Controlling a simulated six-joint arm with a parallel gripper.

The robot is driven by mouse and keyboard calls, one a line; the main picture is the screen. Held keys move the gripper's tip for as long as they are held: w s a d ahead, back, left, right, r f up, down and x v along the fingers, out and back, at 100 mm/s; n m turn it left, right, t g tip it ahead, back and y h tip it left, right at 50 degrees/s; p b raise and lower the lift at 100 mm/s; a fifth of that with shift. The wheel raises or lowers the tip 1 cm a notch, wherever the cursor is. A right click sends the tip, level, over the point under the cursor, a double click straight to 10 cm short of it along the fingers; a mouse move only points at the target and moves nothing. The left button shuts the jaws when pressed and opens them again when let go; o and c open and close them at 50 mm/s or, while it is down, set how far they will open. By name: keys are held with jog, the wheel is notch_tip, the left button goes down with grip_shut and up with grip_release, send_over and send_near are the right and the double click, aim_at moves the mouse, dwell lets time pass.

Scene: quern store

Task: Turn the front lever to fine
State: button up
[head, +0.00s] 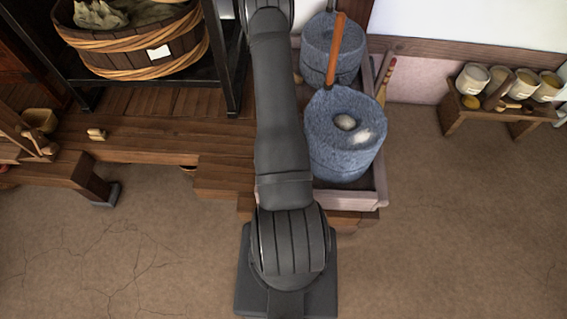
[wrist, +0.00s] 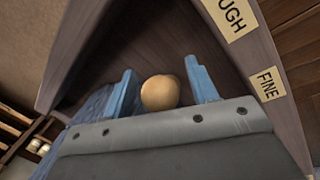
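In the wrist view, my gripper (wrist: 160,70) has two blue fingers, set apart. A round tan wooden knob (wrist: 160,93) shows between them, with a gap visible on each side. I cannot tell how deep the knob sits between the fingers; what it is fixed to is hidden. A wooden rim beside it carries a label reading "FINE" (wrist: 268,84) and one cut off to "UGH" (wrist: 231,15). In the head view, a front blue-grey quern (head: 345,150) and a back one (head: 331,45) stand in a tray. My gripper and the knob do not show there.
An orange handle (head: 335,50) rises from the front quern. The pale tray (head: 350,200) rests on a wooden platform (head: 150,140). A basket tub (head: 130,45) stands on a dark rack at left. A small bench (head: 490,115) with several cups stands at right. The floor in front is clear.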

grip_shut()
jog(key=shift+w+a, duration=0.1)
jog(key=shift+w+a+m, duration=0.25)
jog(key=shift+w+m, duration=0.1)
jog(key=shift+m, duration=0.3)
jog(key=shift+w+a+m, duration=0.2)
jog(key=shift+w+m, duration=0.1)
jog(key=shift+m, duration=0.35)
jog(key=m, duration=0.1)
jog(key=w+m, duration=0.1)
jog(key=shift+w+a+m+g+y, duration=0.25)
jog(key=shift+a+m+g+y, duration=0.05)
jog(key=shift+a+g+y, duration=0.1)
jog(key=shift+w+a+m+y, duration=0.1)
jog(key=shift+w+m+y, duration=0.1)
jog(key=shift+w+m, duration=0.8)
jog(key=shift+w+a+m+y, duration=0.15)
jog(key=shift+w+m, duration=0.35)
jog(key=shift+m, duration=0.9)
jog(key=shift+w, duration=0.1)
jog(key=shift+o, duration=0.2)
grip_release()
